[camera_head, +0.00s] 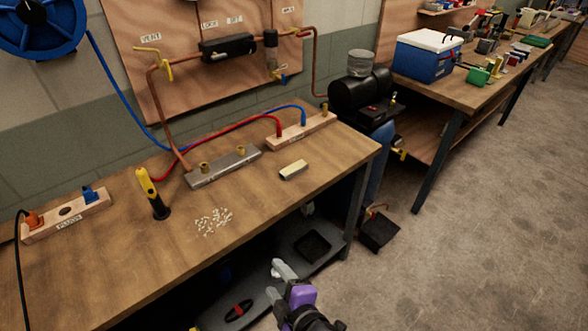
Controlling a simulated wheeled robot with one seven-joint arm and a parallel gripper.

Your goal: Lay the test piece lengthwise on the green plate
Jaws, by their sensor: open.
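A small pale block with dark ends (293,170) lies on the near wooden workbench, right of the grey metal bar; I cannot tell for sure whether it is the test piece. A flat green piece (537,41) lies on the far bench at the upper right and may be the green plate, but it is small in view. My gripper (279,269), with grey fingers and a purple body, is open and appears empty. It is at the bottom centre, in front of the near bench's edge and apart from the pale block.
The near workbench (120,255) holds a grey bar with brass fittings (224,166), a yellow-handled tool (150,190), scattered white bits (213,221) and hoses. A blue cooler (427,55) and a green block (477,76) stand on the right bench. Open floor (490,230) lies at right.

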